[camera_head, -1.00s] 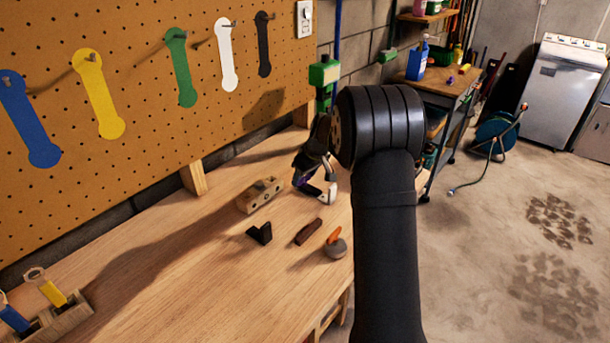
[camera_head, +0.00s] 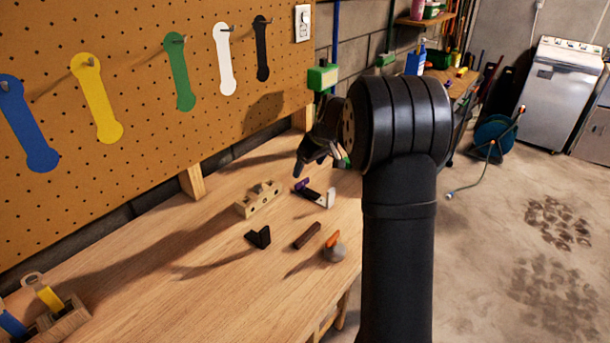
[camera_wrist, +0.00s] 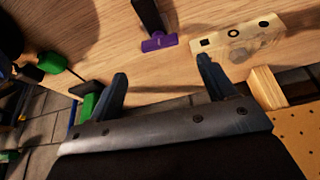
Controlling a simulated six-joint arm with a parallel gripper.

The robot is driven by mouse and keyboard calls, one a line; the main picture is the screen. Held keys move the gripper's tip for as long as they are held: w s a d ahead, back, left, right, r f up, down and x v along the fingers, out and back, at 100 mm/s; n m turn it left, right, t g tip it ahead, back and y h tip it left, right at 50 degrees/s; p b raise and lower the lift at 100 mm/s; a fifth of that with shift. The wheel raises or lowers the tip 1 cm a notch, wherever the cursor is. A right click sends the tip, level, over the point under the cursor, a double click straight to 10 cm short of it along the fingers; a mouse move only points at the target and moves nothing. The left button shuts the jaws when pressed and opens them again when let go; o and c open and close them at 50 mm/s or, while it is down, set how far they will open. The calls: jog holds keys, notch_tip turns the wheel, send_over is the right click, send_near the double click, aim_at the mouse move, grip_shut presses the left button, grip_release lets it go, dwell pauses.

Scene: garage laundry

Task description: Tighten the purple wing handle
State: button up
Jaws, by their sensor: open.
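The purple wing handle (camera_head: 302,184) sits on a dark clamp-like piece on the workbench, beside a white block-shaped part (camera_head: 326,198). In the wrist view, the purple handle (camera_wrist: 159,42) lies crosswise at the end of a dark bar (camera_wrist: 149,14). My gripper (camera_head: 322,160) is open and empty, above and apart from the handle. In the wrist view, the handle shows beyond the gap between my fingertips (camera_wrist: 160,66). My arm's wrist hides part of the gripper in the head view.
A wooden block with holes (camera_head: 259,199) stands left of the handle. A black angled piece (camera_head: 258,238), a brown bar (camera_head: 307,236) and a grey knob with an orange top (camera_head: 333,249) lie in front. The pegboard (camera_head: 150,110) rises behind. The bench's left middle is clear.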

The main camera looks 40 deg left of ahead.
jog(key=v, duration=1)
jog(key=r+h, duration=0.1)
jog(key=h, duration=0.3)
send_over(302, 181)
jog(key=shift+g+h, duration=0.3)
notch_tip(302, 181, down, 17)
jog(key=c, duration=1)
